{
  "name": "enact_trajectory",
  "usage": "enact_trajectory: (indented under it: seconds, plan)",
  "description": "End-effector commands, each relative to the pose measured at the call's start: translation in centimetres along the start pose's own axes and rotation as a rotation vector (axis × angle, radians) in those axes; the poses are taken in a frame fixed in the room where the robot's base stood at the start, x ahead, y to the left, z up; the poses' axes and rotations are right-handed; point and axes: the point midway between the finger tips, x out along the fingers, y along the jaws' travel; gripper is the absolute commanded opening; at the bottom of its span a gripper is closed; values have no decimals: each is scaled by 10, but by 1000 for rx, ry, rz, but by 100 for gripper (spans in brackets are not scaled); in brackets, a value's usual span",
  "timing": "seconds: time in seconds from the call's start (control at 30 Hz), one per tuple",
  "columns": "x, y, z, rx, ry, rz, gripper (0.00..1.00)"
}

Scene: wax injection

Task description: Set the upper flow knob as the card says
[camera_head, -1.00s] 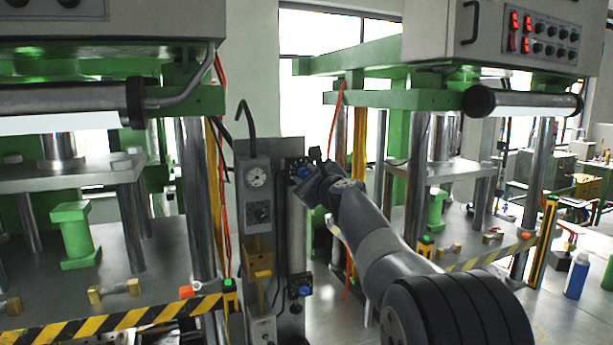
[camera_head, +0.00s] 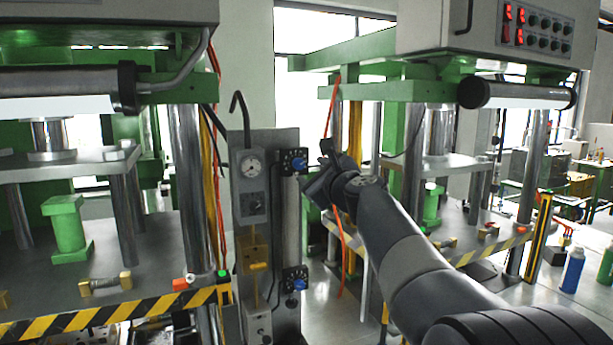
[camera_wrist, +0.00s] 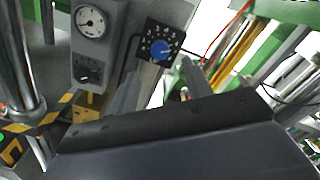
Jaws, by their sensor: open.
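The upper flow knob (camera_head: 298,164) is blue and sits on a black dial plate with white marks, high on the grey panel. It also shows in the wrist view (camera_wrist: 161,48), uncovered, with a light pointer line toward the right. A lower blue knob (camera_head: 299,284) sits on a similar plate below. My gripper (camera_head: 318,172) is just right of the upper knob, apart from it and empty. In the wrist view its dark body fills the lower part, and a grey finger reaches up near the dial plate. I cannot make out a card.
A grey box with a round gauge (camera_head: 252,168) is left of the knobs, with a yellow part (camera_head: 256,255) below it. Green presses stand on both sides. A striped barrier (camera_head: 115,312) is at lower left.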

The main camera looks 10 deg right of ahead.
Motion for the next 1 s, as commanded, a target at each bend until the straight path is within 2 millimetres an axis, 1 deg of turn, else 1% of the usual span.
enact_trajectory:
  seconds: [0.03,0.2,0.4,0.77,0.87,1.0]
  plan:
    - [-9,1,-1,-1,-1,-1,47]
    - [-26,0,-1,0,1,-1,47]
    - [-33,0,0,0,0,1,47]
    - [-30,0,0,0,0,1,47]
    - [-23,0,0,1,2,2,47]
    - [-4,0,2,1,1,4,47]
